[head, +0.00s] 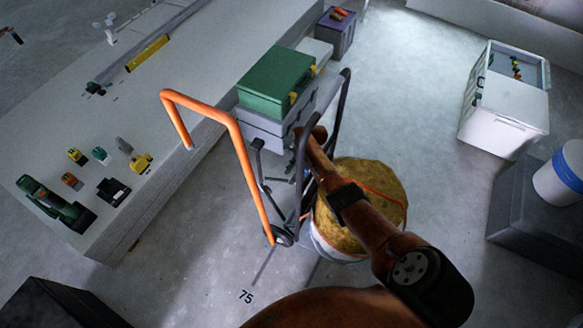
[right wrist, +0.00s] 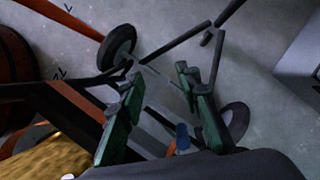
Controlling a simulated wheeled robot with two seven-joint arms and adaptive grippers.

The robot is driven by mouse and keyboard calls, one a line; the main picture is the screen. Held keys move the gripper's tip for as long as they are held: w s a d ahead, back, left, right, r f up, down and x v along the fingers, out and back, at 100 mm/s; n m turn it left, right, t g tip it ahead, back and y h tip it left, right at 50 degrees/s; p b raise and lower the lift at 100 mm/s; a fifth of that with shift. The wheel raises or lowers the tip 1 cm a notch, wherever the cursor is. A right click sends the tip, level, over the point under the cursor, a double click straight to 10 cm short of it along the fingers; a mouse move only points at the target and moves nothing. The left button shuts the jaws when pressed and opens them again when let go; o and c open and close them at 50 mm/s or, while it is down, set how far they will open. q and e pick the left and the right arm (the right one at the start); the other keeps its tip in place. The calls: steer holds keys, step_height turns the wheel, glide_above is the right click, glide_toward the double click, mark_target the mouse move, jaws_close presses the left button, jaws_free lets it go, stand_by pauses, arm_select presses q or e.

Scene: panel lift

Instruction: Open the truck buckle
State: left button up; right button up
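The hand truck (head: 232,125), with an orange handle loop and a dark frame, stands beside the workbench. It appears loaded with grey cases and a green case (head: 275,80). My right arm reaches over to it; my right gripper (head: 293,167) is mostly hidden behind my arm and the frame. In the right wrist view its two green fingers (right wrist: 162,108) stand apart, with dark bars of the truck and a wheel (right wrist: 117,46) beyond. A small blue piece (right wrist: 182,136) shows low between the fingers; I cannot tell whether it is the buckle. My left gripper is not in view.
A round yellow-topped container (head: 375,190) with an orange strap stands right of the truck, under my arm. The workbench (head: 195,75) at left carries several tools. A white cooler (head: 495,125) and a grey block (head: 535,215) stand at right. Floor between is clear.

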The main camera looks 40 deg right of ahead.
step_height(320, 180, up, 7)
steer(key=shift+f, duration=0.2)
stand_by(0.6)
